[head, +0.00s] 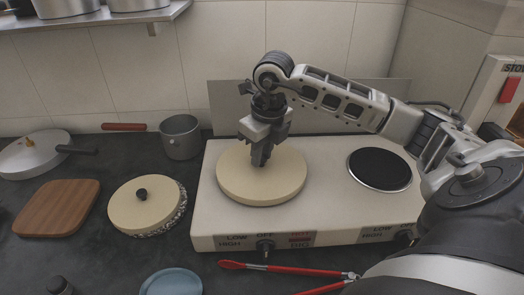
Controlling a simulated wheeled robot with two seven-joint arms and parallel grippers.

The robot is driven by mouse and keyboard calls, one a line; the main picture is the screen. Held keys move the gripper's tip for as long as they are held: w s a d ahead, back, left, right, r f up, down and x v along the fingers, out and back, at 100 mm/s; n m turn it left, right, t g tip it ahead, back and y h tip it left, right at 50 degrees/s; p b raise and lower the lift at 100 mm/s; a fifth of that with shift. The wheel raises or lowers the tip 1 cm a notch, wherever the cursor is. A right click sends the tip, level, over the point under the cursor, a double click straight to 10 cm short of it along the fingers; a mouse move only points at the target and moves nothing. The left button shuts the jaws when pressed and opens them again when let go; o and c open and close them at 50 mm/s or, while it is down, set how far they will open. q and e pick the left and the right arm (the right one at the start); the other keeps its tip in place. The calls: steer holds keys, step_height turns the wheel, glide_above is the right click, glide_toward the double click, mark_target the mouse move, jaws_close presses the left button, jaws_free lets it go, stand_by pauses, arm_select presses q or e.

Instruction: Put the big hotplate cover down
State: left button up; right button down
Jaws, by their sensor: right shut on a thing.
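The big hotplate cover (285,184) is a cream round disc on the left side of the white hotplate unit (330,195). It lies flat over the left burner position, and the burner under it is hidden. I cannot tell whether it touches the surface or hangs just above it. My right gripper (261,158) points down at the cover's middle and is shut on its knob, which the fingers hide. The right arm reaches in from the right. My left gripper is not in view.
The right burner (379,169) is bare and black. A smaller cream cover (147,206) with a black knob, a wooden board (57,208), a lidded pan (35,153) and a grey pot (180,137) stand to the left. Red-handled tongs (290,269) and a blue plate (171,283) lie in front.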

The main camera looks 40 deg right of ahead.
mark_target(268, 169)
steer(key=shift+f, duration=0.35)
steer(key=c, duration=1.2)
jaws_free()
steer(key=shift+c, duration=0.2)
steer(key=shift+r, duration=0.15)
steer(key=shift+r+p, duration=0.35)
steer(key=shift+r, duration=0.05)
step_height(268, 169, up, 12)
steer(key=s, duration=0.1)
steer(key=shift+s, duration=0.4)
